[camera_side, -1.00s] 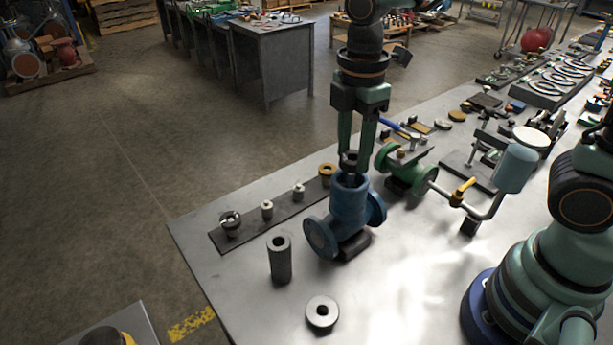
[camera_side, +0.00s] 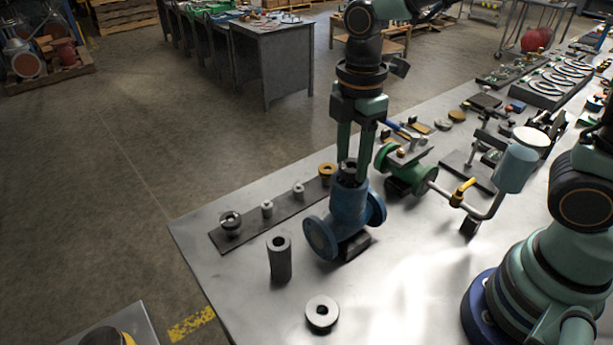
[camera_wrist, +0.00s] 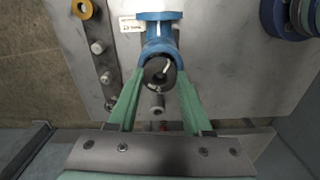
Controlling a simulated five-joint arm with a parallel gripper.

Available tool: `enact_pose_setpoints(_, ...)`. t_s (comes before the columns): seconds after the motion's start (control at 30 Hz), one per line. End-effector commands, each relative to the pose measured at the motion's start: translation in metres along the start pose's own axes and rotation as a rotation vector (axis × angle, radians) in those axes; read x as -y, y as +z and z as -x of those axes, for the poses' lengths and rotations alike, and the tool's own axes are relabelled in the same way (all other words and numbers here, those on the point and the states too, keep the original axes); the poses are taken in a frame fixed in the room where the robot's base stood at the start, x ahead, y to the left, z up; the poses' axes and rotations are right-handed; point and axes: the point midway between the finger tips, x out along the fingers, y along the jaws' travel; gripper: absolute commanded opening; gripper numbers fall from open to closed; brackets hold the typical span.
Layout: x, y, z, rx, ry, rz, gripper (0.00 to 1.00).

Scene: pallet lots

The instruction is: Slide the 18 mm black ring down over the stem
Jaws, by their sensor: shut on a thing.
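My gripper (camera_side: 350,172) points straight down at the top of the blue valve body (camera_side: 350,208). It is shut on the black ring (camera_side: 347,165), which sits at the body's round mouth between the fingertips. In the wrist view the ring (camera_wrist: 159,73) shows between the green fingertips (camera_wrist: 161,76), over the blue body (camera_wrist: 160,18), with a dark hole in its middle. The stem cannot be made out for sure; the ring and fingers cover the mouth. I cannot tell how far the ring is around the stem.
A dark strip (camera_side: 285,214) with several small parts lies left of the blue body. A dark grey tube (camera_side: 280,262) and a pale round ring (camera_side: 322,302) stand in front. A green valve (camera_side: 404,165) stands close on the right.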

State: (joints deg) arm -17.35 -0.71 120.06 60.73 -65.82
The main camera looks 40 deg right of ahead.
Motion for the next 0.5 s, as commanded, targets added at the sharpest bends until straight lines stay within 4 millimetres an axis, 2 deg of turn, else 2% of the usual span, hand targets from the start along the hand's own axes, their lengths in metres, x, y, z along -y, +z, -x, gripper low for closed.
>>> enact_pose_setpoints(0.5,0.0003,0.0001,-0.0099,0.0,0.0,0.0,0.0)
